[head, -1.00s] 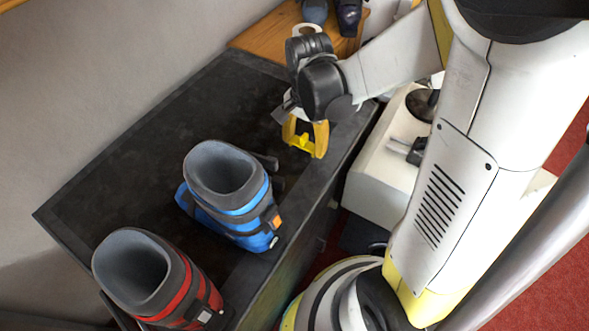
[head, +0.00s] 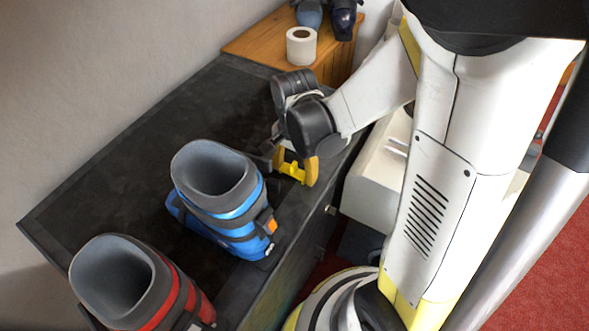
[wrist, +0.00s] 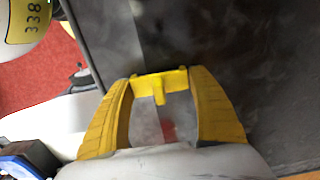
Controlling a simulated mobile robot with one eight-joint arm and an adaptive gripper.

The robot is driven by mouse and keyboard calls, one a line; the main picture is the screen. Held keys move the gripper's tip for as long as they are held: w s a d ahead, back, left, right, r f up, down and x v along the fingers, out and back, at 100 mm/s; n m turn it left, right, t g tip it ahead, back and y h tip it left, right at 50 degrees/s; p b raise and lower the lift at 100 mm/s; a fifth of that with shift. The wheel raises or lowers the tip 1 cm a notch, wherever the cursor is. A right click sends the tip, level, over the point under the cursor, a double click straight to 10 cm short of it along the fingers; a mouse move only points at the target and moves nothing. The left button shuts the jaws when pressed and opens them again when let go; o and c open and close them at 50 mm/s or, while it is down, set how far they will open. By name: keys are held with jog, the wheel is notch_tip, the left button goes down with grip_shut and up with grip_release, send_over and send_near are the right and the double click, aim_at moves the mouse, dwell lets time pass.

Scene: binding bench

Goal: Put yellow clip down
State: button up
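The yellow clip (head: 291,171) is between the yellow fingers of my gripper (head: 295,168), near the right edge of the dark bench (head: 110,150). In the wrist view, the clip (wrist: 160,84) spans the gap between both fingertips of my gripper (wrist: 160,82), and a small tab sticks out from its middle. The fingers touch its two ends. The clip is low over the bench top; I cannot tell whether it touches the surface.
A blue boot (head: 215,205) stands on the bench just left of my gripper. A red boot (head: 135,285) stands at the near left. A white paper roll (head: 301,46) sits on a wooden surface (head: 262,42) behind. The bench's far left is clear.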

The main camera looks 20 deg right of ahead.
aim_at(295, 163)
jog(key=shift+o, duration=1.2)
notch_tip(295, 163, up, 12)
jog(key=p, duration=0.5)
jog(key=shift+f, duration=0.2)
jog(key=shift+r, duration=0.6)
jog(key=s+r+n+t, duration=0.5)
jog(key=r+n+t, duration=0.2)
jog(key=r+n, duration=0.2)
jog(key=shift+s+n, duration=0.4)
jog(key=shift+n, duration=0.5)
jog(key=shift+a+r, duration=0.1)
